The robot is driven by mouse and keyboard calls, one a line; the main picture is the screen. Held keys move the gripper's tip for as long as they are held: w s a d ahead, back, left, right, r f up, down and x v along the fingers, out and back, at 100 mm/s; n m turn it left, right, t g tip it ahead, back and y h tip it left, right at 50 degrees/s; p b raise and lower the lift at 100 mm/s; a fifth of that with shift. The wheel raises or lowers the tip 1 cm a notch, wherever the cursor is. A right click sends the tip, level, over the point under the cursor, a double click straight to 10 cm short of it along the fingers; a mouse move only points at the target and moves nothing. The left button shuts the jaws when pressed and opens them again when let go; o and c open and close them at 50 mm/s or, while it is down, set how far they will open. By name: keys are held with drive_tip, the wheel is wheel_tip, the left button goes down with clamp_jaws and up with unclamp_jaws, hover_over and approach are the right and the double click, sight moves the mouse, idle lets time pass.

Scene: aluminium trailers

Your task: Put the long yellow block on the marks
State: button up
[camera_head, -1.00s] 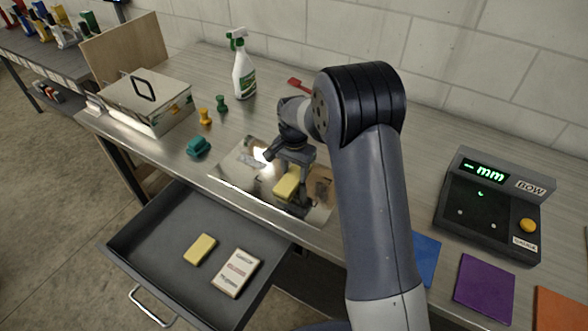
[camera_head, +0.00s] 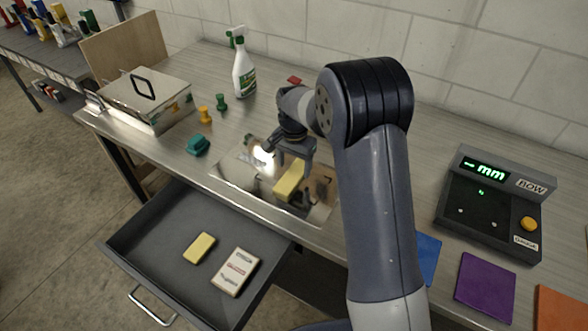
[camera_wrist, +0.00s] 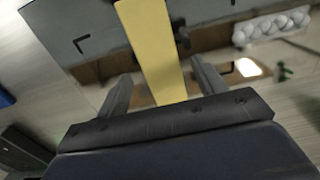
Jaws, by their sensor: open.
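The long yellow block (camera_head: 289,182) lies on a shiny mirror-like plate (camera_head: 236,176) near the table's front edge. My gripper (camera_head: 296,163) is just above the block, jaws apart. In the wrist view the yellow block (camera_wrist: 152,48) runs lengthwise between the two open fingers of my gripper (camera_wrist: 162,72), with a gap on both sides; its near end is hidden behind the gripper body. A black corner mark (camera_wrist: 81,42) shows on the plate left of the block, and part of another dark mark shows close to its right side. I cannot tell how exactly the block lines up with them.
An open drawer (camera_head: 150,235) below holds a yellow piece (camera_head: 199,247) and a white box (camera_head: 235,271). A teal object (camera_head: 198,145), small pegs (camera_head: 221,102), a spray bottle (camera_head: 244,72) and a metal box (camera_head: 145,98) stand left and behind. A gauge (camera_head: 493,205) stands right.

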sight(294, 173)
wheel_tip(294, 173, up, 10)
drive_tip(key=shift+b, duration=0.45)
drive_tip(key=shift+o, duration=0.5)
